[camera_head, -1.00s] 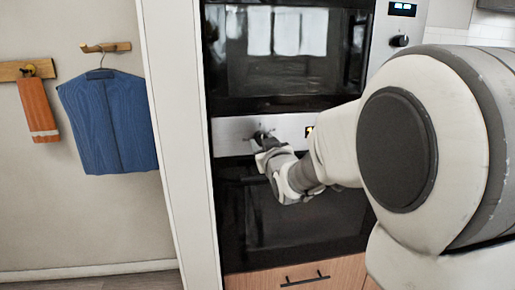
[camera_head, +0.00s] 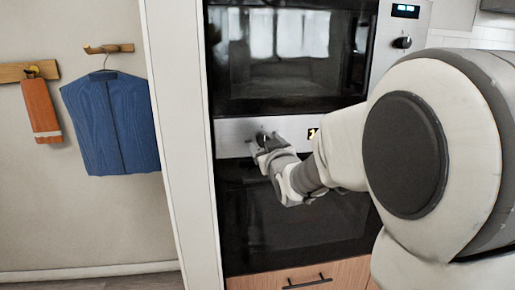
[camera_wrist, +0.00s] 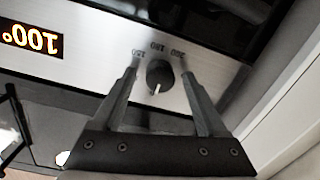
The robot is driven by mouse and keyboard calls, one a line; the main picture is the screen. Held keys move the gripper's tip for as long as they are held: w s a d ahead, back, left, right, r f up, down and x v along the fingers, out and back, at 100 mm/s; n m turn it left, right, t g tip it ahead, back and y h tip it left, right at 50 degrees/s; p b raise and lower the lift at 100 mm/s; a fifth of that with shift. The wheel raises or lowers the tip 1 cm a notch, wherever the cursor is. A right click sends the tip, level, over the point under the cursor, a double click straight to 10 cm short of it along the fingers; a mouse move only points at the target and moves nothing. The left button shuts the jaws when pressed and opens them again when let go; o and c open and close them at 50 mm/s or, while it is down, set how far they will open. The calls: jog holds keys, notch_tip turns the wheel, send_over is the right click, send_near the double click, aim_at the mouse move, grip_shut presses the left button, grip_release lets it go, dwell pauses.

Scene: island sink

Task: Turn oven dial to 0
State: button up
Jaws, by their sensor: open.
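The oven dial (camera_wrist: 158,77) is a round black knob with a white pointer mark, on the oven's silver control panel (camera_wrist: 90,45). The wrist picture is upside down, and printed numbers show around the knob. The panel's display (camera_wrist: 32,38) glows and reads 100°. My gripper (camera_wrist: 160,80) is open, with one finger on each side of the dial; I cannot tell whether either finger touches it. In the head view my gripper (camera_head: 262,142) is at the left part of the panel, and the dial is only partly visible there.
An upper appliance (camera_head: 288,55) with a dark glass front and its own knob (camera_head: 402,43) sits above. The dark oven door (camera_head: 290,225) is below the panel, over a wooden drawer (camera_head: 310,275). A white side panel (camera_head: 180,130) stands close left. A blue garment (camera_head: 110,125) hangs on the wall.

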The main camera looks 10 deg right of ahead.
jog(key=s+r+b, duration=0.1)
jog(key=s+b, duration=0.2)
jog(key=s, duration=1.4)
jog(key=shift+s+d, duration=0.15)
jog(key=shift+d, duration=0.1)
jog(key=s+f+m+g, duration=0.3)
jog(key=s+f+g, duration=0.85)
jog(key=s, duration=0.55)
notch_tip(320, 180, up, 16)
jog(key=s+p, duration=0.1)
jog(key=p, duration=1.5)
jog(key=shift+a+f+h+p, duration=0.25)
jog(key=shift+a+h+p, duration=0.05)
jog(key=shift+a, duration=0.05)
